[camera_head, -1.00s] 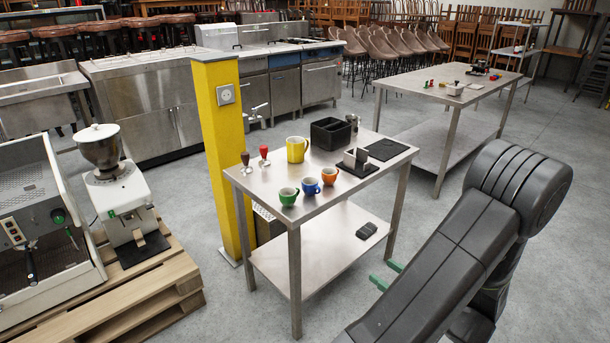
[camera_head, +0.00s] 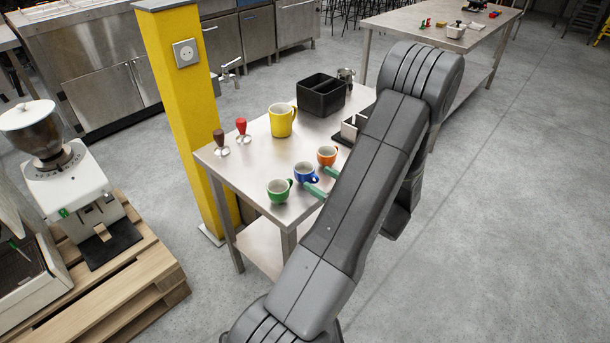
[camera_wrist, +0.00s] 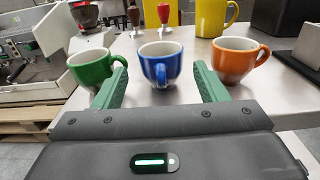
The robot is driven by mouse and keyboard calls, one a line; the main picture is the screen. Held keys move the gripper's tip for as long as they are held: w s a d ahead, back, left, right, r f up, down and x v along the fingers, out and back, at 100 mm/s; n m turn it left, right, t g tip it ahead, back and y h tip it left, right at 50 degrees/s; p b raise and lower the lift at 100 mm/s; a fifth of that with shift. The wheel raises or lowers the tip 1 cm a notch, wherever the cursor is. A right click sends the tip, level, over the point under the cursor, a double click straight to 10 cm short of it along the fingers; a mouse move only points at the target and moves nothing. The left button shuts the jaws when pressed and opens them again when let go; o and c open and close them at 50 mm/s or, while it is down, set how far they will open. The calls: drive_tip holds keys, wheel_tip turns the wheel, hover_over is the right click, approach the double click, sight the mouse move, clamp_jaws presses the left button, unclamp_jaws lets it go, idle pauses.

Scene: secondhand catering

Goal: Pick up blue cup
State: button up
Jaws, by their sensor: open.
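The blue cup (camera_head: 304,173) stands upright on the steel table, between a green cup (camera_head: 279,190) and an orange cup (camera_head: 327,155). In the wrist view the blue cup (camera_wrist: 161,63) is centred ahead, its handle facing me. My gripper (camera_wrist: 160,84) is open, with green fingers apart on either side of the blue cup's front. The left finger is close to the green cup (camera_wrist: 92,67), and the right finger is close to the orange cup (camera_wrist: 238,60). In the head view my gripper's green fingers (camera_head: 317,183) show beside the blue cup, partly hidden by my arm.
On the table (camera_head: 235,175) stand a yellow mug (camera_head: 281,121), red and brown tampers (camera_head: 241,130), and a black bin (camera_head: 322,96). A yellow pillar (camera_head: 180,100) rises at the table's left end. Open floor lies at right.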

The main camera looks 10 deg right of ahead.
sight(307, 176)
drive_tip(key=shift+x, duration=1.25)
clamp_jaws()
